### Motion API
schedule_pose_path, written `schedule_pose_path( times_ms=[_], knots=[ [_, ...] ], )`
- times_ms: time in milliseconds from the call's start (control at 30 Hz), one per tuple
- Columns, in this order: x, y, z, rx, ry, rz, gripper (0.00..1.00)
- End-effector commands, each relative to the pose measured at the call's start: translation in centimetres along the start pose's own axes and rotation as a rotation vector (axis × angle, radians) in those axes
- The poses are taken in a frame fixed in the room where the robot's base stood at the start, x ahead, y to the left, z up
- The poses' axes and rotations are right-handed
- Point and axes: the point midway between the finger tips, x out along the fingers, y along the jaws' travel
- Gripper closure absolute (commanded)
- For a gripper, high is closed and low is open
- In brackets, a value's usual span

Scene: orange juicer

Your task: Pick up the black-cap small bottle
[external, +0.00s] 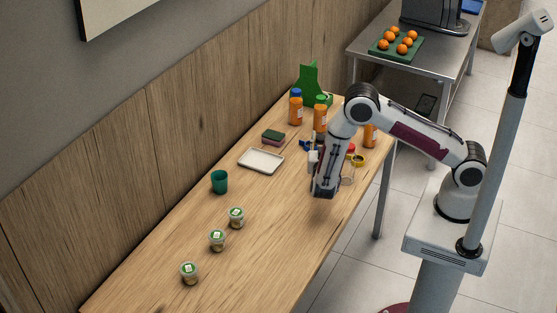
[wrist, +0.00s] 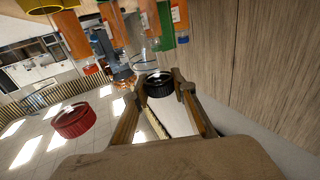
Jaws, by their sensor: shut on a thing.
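The black cap (wrist: 158,83) of the small bottle sits between the two fingers of my gripper (wrist: 161,92) in the wrist view. The fingers are shut on it. Clear glass shows just beyond the cap, among other bottles, so I cannot tell whether the bottle rests on the table or is lifted. In the external view my wrist hangs low over the right part of the wooden table (external: 180,255), and the bottle in my grip cannot be made out clearly there.
A red-capped container (wrist: 73,121) is close beside my gripper; its red cap also shows externally (external: 351,148). Orange bottles (external: 296,110) and a green stand (external: 310,82) are behind. A white tray (external: 261,161), sponge (external: 273,139), teal cup (external: 219,182) and lidded jars (external: 217,240) lie left.

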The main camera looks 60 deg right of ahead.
Motion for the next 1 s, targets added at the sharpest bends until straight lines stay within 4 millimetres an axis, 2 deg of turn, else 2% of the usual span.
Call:
schedule_pose_path(
  times_ms=[267,467,1000],
  knots=[
    [0.0,0.0,-0.3,0.0,0.0,0.0,0.92],
    [0.0,0.0,-1.5,0.003,0.0,0.0,0.92],
    [0.0,0.0,-7.7,0.003,0.0,0.0,0.92]
  ],
)
